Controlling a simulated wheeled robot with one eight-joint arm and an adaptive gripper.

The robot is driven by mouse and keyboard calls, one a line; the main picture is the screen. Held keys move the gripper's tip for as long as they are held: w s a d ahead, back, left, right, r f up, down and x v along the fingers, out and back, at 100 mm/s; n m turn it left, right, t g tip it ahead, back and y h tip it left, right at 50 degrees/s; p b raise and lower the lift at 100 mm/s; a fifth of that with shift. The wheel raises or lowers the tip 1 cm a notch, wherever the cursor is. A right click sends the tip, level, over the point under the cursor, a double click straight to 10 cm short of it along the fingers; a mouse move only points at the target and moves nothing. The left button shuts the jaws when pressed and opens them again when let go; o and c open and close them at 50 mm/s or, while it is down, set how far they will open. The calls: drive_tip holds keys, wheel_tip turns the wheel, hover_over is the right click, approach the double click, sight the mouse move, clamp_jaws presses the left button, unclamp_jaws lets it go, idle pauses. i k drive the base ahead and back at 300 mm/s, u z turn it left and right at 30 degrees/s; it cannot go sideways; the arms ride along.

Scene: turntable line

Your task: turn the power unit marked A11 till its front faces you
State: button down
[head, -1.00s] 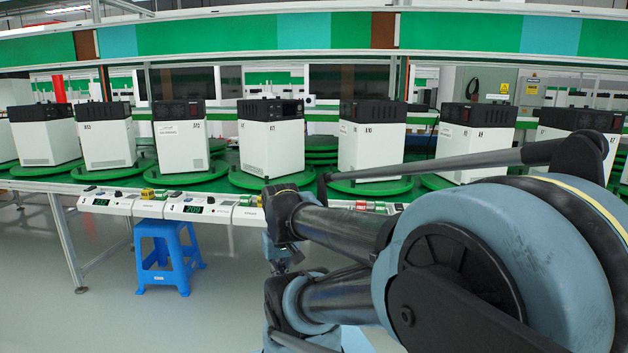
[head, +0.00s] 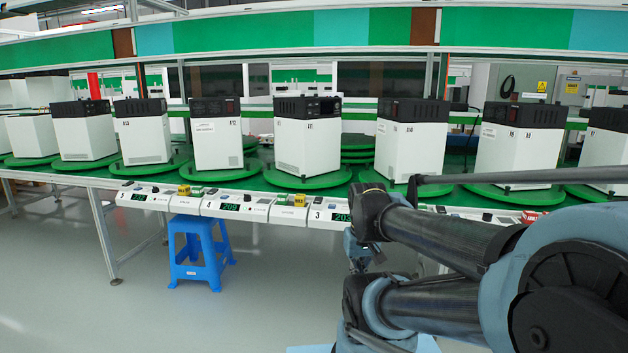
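The power unit that appears marked A11 (head: 307,145) is a white box with a black top, just left of the middle of the head view. It stands upright on a round green turntable (head: 308,182). Two of its sides show, and a dark panel with a display sits at the top of the right-hand one. What seems to be my gripper (head: 358,264) hangs below my arm, in front of and lower than the bench edge, apart from the unit. It is small and partly hidden by my arm, so its fingers cannot be made out.
Similar units stand on turntables either side, A12 (head: 217,145) to the left and A10 (head: 410,148) to the right. Control boxes with displays (head: 240,207) line the bench's front edge. A blue stool (head: 198,250) stands below. The grey floor in front is open.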

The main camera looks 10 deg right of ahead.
sight(272, 175)
drive_tip(key=z, duration=0.05)
drive_tip(key=i, duration=1)
drive_tip(key=u, duration=0.05)
